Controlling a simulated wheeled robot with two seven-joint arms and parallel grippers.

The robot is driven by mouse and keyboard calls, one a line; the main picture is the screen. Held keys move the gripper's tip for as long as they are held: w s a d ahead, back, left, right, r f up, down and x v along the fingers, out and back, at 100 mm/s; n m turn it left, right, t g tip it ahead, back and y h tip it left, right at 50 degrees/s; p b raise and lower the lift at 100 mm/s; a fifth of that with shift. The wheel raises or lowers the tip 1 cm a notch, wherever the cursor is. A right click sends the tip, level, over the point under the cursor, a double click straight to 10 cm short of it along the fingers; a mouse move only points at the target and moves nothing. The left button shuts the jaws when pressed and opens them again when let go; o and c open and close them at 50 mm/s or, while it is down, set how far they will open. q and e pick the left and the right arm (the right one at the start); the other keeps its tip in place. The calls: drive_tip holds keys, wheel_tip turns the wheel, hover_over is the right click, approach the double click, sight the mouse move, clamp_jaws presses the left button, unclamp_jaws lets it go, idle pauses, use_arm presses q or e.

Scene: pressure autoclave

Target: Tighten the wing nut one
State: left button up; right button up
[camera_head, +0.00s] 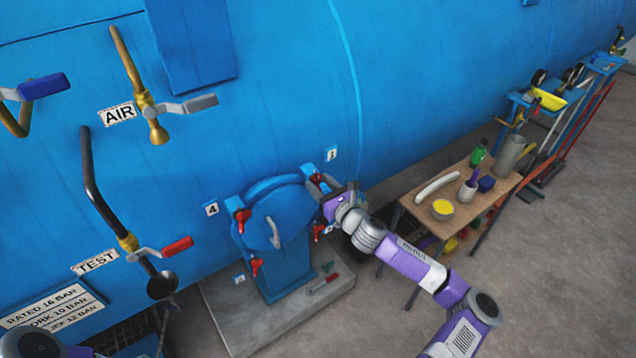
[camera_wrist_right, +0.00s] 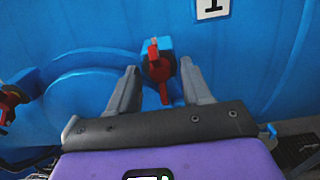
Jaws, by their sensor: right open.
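Wing nut one (camera_head: 317,179) is red and sits at the upper right of the round blue hatch (camera_head: 275,215), by the label 1 (camera_head: 331,154). In the right wrist view the red wing nut (camera_wrist_right: 158,68) stands upright on its blue lug, between my fingers in the picture. My right gripper (camera_wrist_right: 159,82) is open, with one grey finger on each side of the nut. Contact with the nut cannot be made out. In the head view my right gripper (camera_head: 328,199) partly covers the hatch's right side. My left gripper is out of view.
Other red wing nuts (camera_head: 242,217) sit around the hatch, one at the left edge of the wrist view (camera_wrist_right: 10,100). A wooden table (camera_head: 460,215) with jars and tools stands to the right. Valve levers (camera_head: 165,248) project from the blue vessel at left.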

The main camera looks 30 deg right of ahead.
drive_tip(key=s, duration=0.6)
drive_tip(key=shift+d, duration=0.25)
drive_tip(key=shift+s+f, duration=0.1)
